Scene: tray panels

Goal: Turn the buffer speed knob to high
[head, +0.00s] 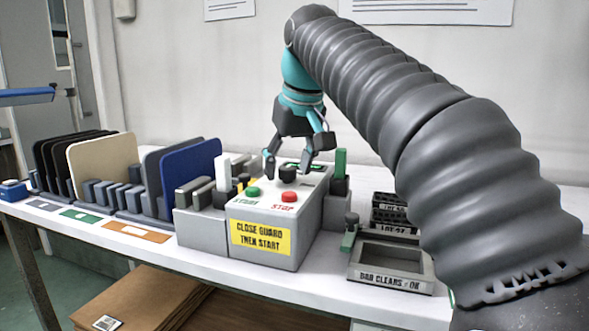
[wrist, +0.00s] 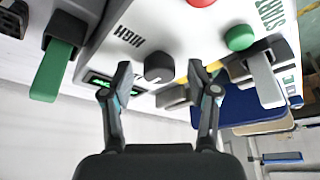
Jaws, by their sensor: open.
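A black round knob (head: 287,173) sits on top of the grey control box (head: 305,215), behind the red STOP button (head: 289,196) and the green START button (head: 253,192). In the wrist view the knob (wrist: 158,66) shows between my fingertips, beside printed lettering that reads HIGH (wrist: 130,37). A small light mark shows on the knob; its exact setting is hard to tell. My gripper (head: 289,161) points down over the knob, open, with one finger on each side. In the wrist view my gripper (wrist: 160,78) shows gaps between both fingers and the knob.
A small green-lit display (wrist: 100,79) lies near the knob. Upright panels (head: 190,172) fill the left of the bench. A grey tray (head: 391,282) sits at the front right.

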